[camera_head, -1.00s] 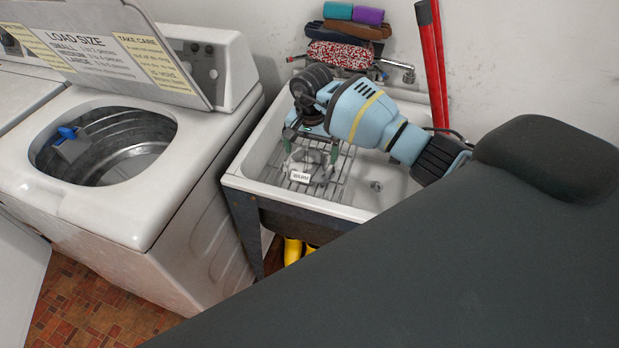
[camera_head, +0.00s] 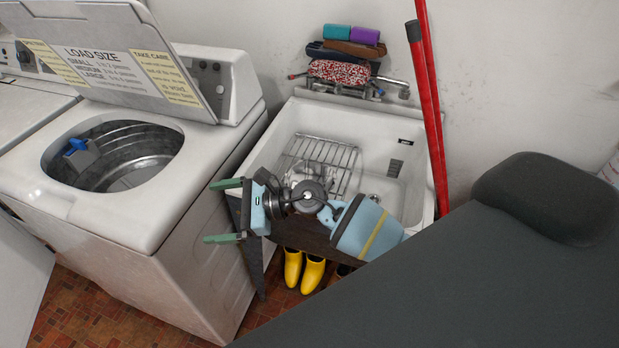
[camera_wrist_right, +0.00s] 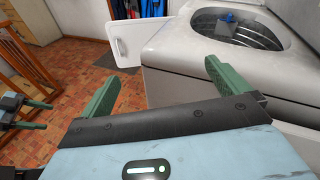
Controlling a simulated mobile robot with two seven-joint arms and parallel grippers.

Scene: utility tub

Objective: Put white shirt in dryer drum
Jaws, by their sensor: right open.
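No white shirt shows in either view. No dryer drum can be made out for certain. A white panel like an open door (camera_head: 18,290) stands at the lower left of the head view, and a white open door (camera_wrist_right: 140,38) shows in the right wrist view. My right gripper (camera_head: 210,212) is open and empty, in front of the sink and beside the washer's right side. In the wrist view its green fingers (camera_wrist_right: 162,75) are wide apart over the floor. My left gripper (camera_wrist_right: 38,115) shows at that view's left edge, fingers apart and nothing between them.
The top-loading washer (camera_head: 150,205) has its lid up; a blue and grey piece (camera_head: 77,152) sits inside its metal tub (camera_head: 135,165). The sink (camera_head: 285,125) holds a wire rack (camera_head: 325,155). Yellow boots (camera_head: 312,272) stand below. Red poles (camera_head: 432,120) lean on the wall. Tiled floor lies open in front.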

